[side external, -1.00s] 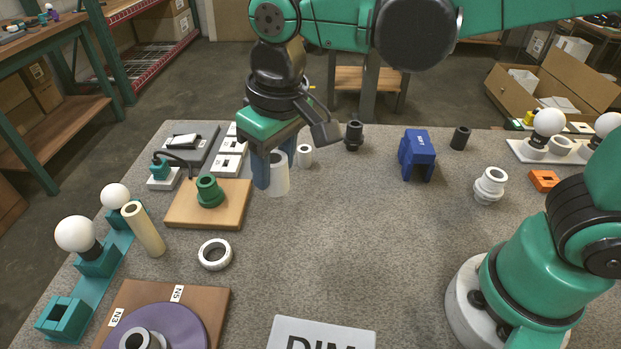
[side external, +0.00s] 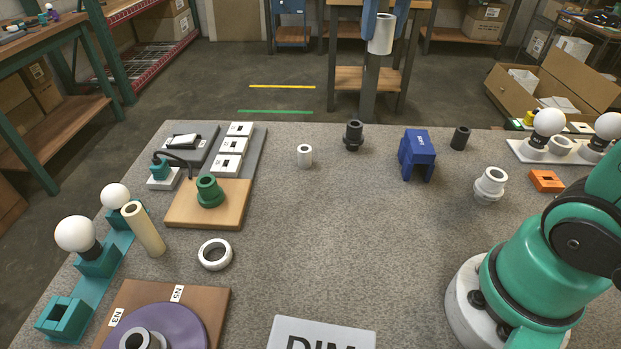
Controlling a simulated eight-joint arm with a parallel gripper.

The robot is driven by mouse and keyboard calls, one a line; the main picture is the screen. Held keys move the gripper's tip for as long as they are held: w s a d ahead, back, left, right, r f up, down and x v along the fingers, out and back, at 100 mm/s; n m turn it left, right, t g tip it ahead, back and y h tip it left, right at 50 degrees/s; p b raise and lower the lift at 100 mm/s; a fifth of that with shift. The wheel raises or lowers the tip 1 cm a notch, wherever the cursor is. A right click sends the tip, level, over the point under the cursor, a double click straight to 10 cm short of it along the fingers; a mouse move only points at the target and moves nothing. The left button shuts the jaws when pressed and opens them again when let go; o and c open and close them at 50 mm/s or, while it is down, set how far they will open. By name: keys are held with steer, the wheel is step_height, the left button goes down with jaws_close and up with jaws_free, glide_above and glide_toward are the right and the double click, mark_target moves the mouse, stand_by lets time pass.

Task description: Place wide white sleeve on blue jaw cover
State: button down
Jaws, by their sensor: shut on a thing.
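Only the blue finger ends show; the rest of the gripper is out of frame. The blue jaw cover (side external: 417,155) stands on the grey table at the back right of centre. It is a blue block with legs and a gap between them. The sleeve and the jaw cover are apart.
A small white sleeve (side external: 304,156) and a dark fitting (side external: 353,136) stand left of the jaw cover. A black cylinder (side external: 460,138) and a white stepped fitting (side external: 489,186) stand to its right. A white ring (side external: 214,254) lies left. The table's middle is clear.

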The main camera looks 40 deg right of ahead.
mark_target(420, 139)
steer(key=s+d+r+m, duration=0.2)
steer(key=s+d+m, duration=0.25)
steer(key=d, duration=0.55)
steer(key=shift+n, duration=0.25)
steer(key=f, duration=1.9)
steer(key=shift+s+d+f, duration=0.2)
steer(key=shift+s+f, duration=0.1)
steer(key=shift+f, duration=0.15)
steer(key=shift+c, duration=2.1)
jaws_free()
step_height(420, 139, up, 12)
steer(key=s+a, duration=0.1)
steer(key=a+f+n+t, duration=0.2)
steer(key=a+f+n, duration=0.1)
steer(key=a, duration=0.5)
steer(key=w+a+f+n+t, duration=0.1)
steer(key=a+f+n+t, duration=0.2)
steer(key=a+n, duration=0.3)
steer(key=shift+w+a+f+t+y, duration=0.15)
steer(key=shift+a+f+t+y, duration=0.2)
steer(key=shift+a, duration=0.65)
